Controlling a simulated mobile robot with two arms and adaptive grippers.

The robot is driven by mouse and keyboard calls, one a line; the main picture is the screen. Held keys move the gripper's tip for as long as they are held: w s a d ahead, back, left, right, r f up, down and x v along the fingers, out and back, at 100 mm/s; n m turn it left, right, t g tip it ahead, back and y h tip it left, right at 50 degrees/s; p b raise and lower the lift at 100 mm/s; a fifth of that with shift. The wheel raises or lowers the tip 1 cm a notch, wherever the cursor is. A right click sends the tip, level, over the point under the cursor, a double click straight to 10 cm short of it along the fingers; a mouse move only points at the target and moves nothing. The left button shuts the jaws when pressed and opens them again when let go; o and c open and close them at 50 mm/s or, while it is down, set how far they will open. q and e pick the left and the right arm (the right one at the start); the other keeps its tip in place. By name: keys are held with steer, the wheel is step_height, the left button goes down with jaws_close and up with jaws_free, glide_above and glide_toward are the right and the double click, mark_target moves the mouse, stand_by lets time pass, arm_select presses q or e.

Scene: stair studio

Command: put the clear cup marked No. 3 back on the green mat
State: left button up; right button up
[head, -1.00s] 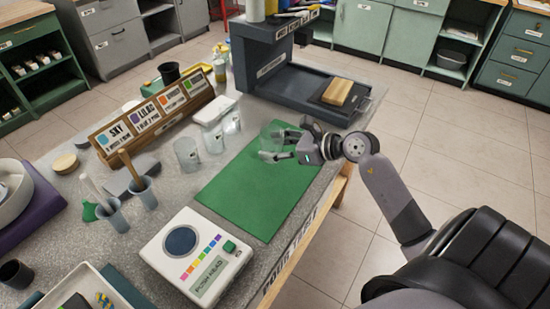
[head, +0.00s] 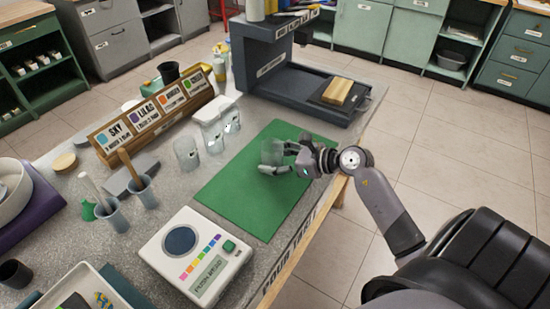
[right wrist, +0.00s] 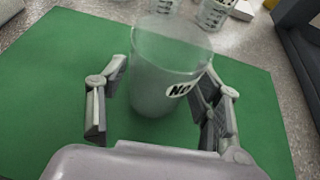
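The clear cup (head: 271,151) is over the far right part of the green mat (head: 240,200), close to upright. In the right wrist view the cup (right wrist: 160,85) shows a white label reading "No"; its number is turned out of sight. In the right wrist view my right gripper (right wrist: 160,85) frames the cup against green mat. I cannot tell whether the cup's base touches the mat. My left gripper is not in view.
Other clear cups (head: 187,153) stand left of the mat, some by a white block (head: 211,109). A scale (head: 197,255) is near the mat's front end. A dark stand with a tray (head: 300,85) is behind it. The mat's near half is bare.

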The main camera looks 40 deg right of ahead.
steer(key=shift+o, duration=0.6)
steer(key=shift+r, duration=0.15)
steer(key=b+v, duration=0.1)
steer(key=v, duration=1.1)
steer(key=shift+d, duration=0.1)
